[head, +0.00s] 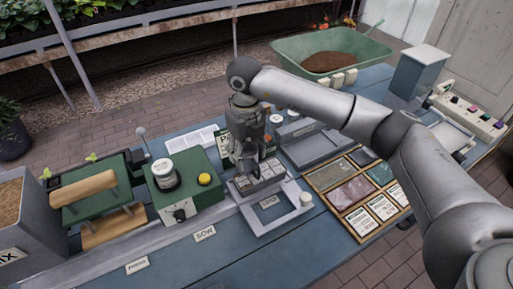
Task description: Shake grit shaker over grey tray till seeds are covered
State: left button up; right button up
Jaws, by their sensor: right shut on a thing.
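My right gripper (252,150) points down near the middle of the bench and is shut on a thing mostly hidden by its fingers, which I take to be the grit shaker. It is just above a small grey tray (250,189) with pale square cells. The tray sits at the back of a light grey frame (287,212) with a label on it. The fingers hide part of the tray, and seeds or grit in the cells are too small to make out. My left gripper is not in view.
Left of the tray stands a green box (199,165) with a white jar (164,174) and yellow button. A wooden rack (350,217) of packets lies right. A green wheelbarrow (350,46) of soil is behind.

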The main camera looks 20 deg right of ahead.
jog(key=shift+w+d+b, duration=0.15)
jog(key=shift+d, duration=0.55)
jog(key=shift+w+d+b, duration=0.15)
jog(key=shift+d, duration=0.55)
jog(key=a, duration=0.2)
jog(key=s+a, duration=0.1)
jog(key=a, duration=0.1)
jog(key=shift+a, duration=0.4)
jog(key=shift+w+d+b, duration=0.15)
jog(key=shift+d+b, duration=0.05)
jog(key=shift+d, duration=0.55)
jog(key=shift+w+d+b, duration=0.15)
jog(key=shift+d+b, duration=0.05)
jog(key=shift+d, duration=0.5)
jog(key=shift+s+a+b, duration=0.2)
jog(key=shift+a+b, duration=0.25)
jog(key=shift+a, duration=0.55)
jog(key=shift+s+a, duration=0.55)
jog(key=shift+a, duration=1.7)
notch_tip(320, 180, up, 6)
jog(key=d+p, duration=0.2)
jog(key=shift+w+d, duration=0.3)
jog(key=shift+w, duration=0.05)
